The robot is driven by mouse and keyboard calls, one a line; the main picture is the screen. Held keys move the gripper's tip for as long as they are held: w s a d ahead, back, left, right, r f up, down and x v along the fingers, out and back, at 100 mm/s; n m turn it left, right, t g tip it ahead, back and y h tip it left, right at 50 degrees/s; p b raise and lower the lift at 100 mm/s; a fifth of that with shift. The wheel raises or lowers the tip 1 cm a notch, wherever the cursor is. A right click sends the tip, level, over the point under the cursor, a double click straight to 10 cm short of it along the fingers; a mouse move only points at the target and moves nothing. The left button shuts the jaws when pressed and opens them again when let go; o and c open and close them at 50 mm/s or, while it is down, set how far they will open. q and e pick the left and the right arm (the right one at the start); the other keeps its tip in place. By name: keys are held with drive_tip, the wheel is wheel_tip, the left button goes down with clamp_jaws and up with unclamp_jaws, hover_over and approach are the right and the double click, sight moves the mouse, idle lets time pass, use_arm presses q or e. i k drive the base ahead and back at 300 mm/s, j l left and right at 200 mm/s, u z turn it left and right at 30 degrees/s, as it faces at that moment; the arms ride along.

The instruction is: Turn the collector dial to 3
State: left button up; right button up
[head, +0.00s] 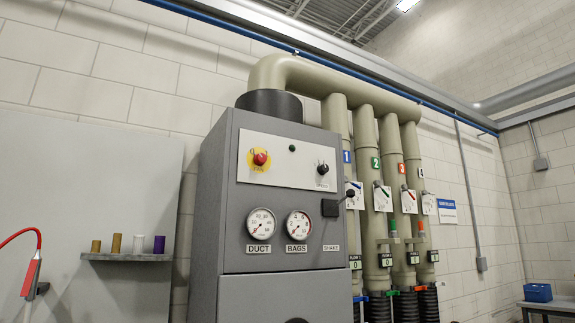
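The grey collector cabinet (210,210) stands in the middle of the head view. A light panel on its upper front carries a small black dial (322,169) at the right side. A short label sits under the dial; its text and the dial's setting are too small to read. A red button on a yellow disc (260,158) is at the panel's left. Below are two round gauges, DUCT (261,223) and BAGS (299,225). Neither of my grippers is in view.
A wall shelf (125,257) at left holds several small cylinders. A blue bin (538,292) sits far right.

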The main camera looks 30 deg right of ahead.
sight(322, 170)
drive_tip(key=z, duration=1.25)
drive_tip(key=i+l, duration=0.45)
